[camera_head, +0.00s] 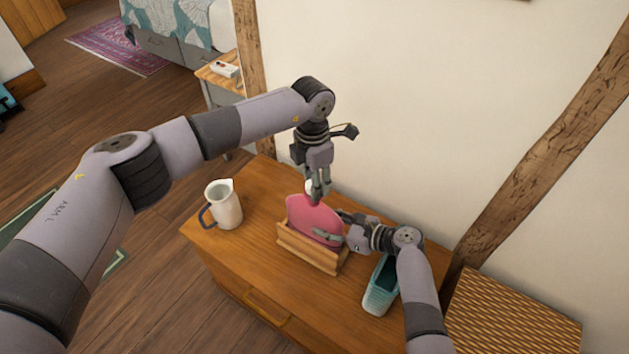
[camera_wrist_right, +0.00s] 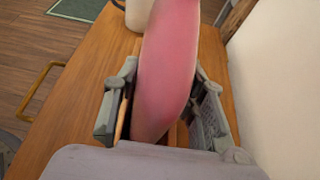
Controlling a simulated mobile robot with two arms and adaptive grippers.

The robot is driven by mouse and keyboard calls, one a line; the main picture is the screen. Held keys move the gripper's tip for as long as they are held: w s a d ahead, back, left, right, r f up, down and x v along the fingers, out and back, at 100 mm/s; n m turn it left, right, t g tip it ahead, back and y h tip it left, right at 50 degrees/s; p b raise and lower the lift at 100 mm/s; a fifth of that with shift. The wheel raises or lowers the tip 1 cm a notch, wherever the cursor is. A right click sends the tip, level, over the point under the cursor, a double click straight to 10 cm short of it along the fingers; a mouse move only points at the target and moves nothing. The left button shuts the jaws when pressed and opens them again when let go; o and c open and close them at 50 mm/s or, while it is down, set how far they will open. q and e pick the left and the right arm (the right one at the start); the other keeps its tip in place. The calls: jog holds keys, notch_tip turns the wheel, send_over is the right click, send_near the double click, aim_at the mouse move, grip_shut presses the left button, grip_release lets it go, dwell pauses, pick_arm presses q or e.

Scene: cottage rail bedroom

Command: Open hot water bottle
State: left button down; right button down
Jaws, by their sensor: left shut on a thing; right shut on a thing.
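The pink hot water bottle (camera_head: 312,216) stands upright in a wooden holder (camera_head: 305,249) on the wooden dresser. It also shows in the right wrist view (camera_wrist_right: 168,75). My right gripper (camera_head: 334,229) is shut on the bottle's body from the right; its fingers lie on both sides of the bottle in the wrist view (camera_wrist_right: 165,108). My left gripper (camera_head: 315,190) points down and is shut at the bottle's top, on the pale stopper (camera_head: 309,186). The fingers partly hide the stopper and the neck, so I cannot tell whether it is loose.
A white jug (camera_head: 226,207) with a dark handle stands on the dresser (camera_head: 258,190) left of the holder. A teal container (camera_head: 380,291) stands to the right, close to my right arm. The wall is close behind. A woven-topped piece (camera_head: 510,315) stands at lower right.

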pick_arm(q)
jog(key=shift+r, duration=0.15)
jog(key=shift+r, duration=1)
jog(key=shift+r, duration=2)
pick_arm(e)
jog(key=c, duration=0.9)
grip_release()
jog(key=shift+c, duration=0.2)
